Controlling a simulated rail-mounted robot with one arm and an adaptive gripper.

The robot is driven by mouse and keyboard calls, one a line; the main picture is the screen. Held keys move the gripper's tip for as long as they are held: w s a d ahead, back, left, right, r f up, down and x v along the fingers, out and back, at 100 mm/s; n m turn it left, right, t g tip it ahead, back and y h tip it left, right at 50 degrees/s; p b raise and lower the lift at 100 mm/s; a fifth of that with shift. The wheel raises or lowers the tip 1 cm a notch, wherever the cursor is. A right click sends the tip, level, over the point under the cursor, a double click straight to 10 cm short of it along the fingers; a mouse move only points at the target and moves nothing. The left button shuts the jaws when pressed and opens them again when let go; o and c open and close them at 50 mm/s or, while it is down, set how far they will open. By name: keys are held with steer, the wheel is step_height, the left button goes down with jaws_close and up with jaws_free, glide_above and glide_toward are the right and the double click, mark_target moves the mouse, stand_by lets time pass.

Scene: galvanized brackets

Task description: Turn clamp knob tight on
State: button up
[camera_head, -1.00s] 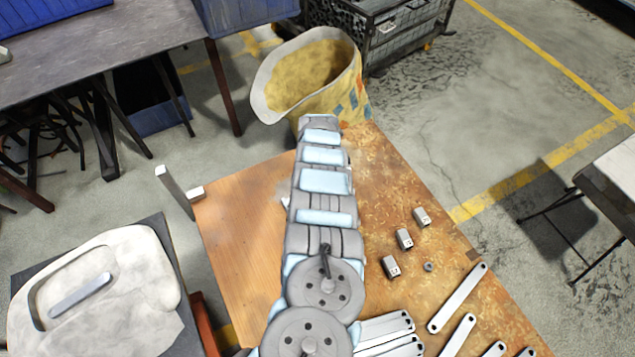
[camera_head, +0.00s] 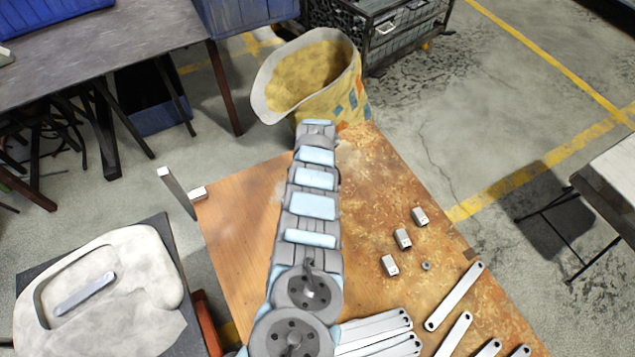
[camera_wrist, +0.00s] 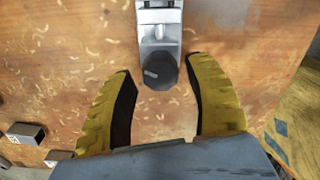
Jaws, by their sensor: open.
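In the wrist view, a dark round clamp knob (camera_wrist: 160,71) sits at the near end of a pale metal clamp (camera_wrist: 158,20) that runs to the top edge. My gripper (camera_wrist: 160,85) is open. Its two yellow fingers with dark inner pads stand to the left and right of the knob, with a gap on each side. The fingertips are about level with the knob in the picture; I cannot tell the height between them. In the head view my arm hides the gripper and the knob.
The wooden workbench (camera_head: 237,240) has small metal blocks (camera_head: 403,238), a nut (camera_head: 426,267) and several long flat brackets (camera_head: 454,297) on its right side. A yellow sack (camera_head: 335,95) stands beyond its far edge. An upright metal piece (camera_head: 177,192) is at the left edge.

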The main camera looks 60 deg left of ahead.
steer(key=m+b, duration=0.1)
steer(key=m, duration=0.1)
steer(key=m+b, duration=0.1)
steer(key=m, duration=0.1)
steer(key=shift+s+f+m, duration=0.1)
steer(key=shift+f+m, duration=0.1)
steer(key=shift+m, duration=0.2)
steer(key=m+b, duration=0.2)
steer(key=m, duration=0.3)
steer(key=shift+r, duration=0.15)
steer(key=shift+m+b, duration=0.35)
steer(key=shift+m, duration=0.85)
jaws_close()
steer(key=shift+r+p, duration=0.1)
steer(key=shift+p, duration=0.3)
